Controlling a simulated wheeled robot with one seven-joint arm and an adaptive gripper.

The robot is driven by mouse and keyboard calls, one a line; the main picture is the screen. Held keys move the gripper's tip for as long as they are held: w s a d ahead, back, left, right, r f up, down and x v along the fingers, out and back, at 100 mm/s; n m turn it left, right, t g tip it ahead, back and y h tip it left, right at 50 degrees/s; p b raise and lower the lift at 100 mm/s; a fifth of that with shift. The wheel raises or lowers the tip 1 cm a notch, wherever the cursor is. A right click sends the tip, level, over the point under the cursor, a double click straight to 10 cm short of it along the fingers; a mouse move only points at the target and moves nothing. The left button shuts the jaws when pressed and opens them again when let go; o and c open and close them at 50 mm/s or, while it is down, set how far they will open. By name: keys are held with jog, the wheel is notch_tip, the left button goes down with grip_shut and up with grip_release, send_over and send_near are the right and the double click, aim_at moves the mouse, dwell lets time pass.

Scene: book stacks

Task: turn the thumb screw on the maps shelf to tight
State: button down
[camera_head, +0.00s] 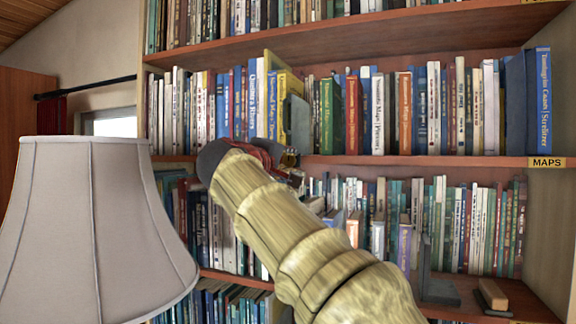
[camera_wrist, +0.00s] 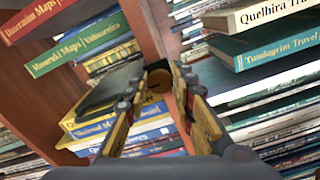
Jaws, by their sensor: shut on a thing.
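The maps shelf (camera_head: 420,160) is a reddish-brown board with a MAPS label (camera_head: 546,163) at its right end. In the head view, my gripper (camera_head: 289,165) is at the shelf's front edge, below a grey plate (camera_head: 299,124). My arm hides part of the edge, and I cannot make out the screw's turn.
Books, including a green one (camera_head: 330,115), crowd the maps shelf above my gripper. Books also stand close below on the lower shelf. A lampshade (camera_head: 90,225) fills the left front. A brown block (camera_head: 492,295) lies on the lower shelf at right.

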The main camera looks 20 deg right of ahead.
jog(key=shift+f, duration=0.15)
jog(key=c, duration=1.6)
grip_release()
jog(key=shift+o, duration=0.5)
jog(key=v, duration=1.2)
jog(key=shift+a, duration=0.1)
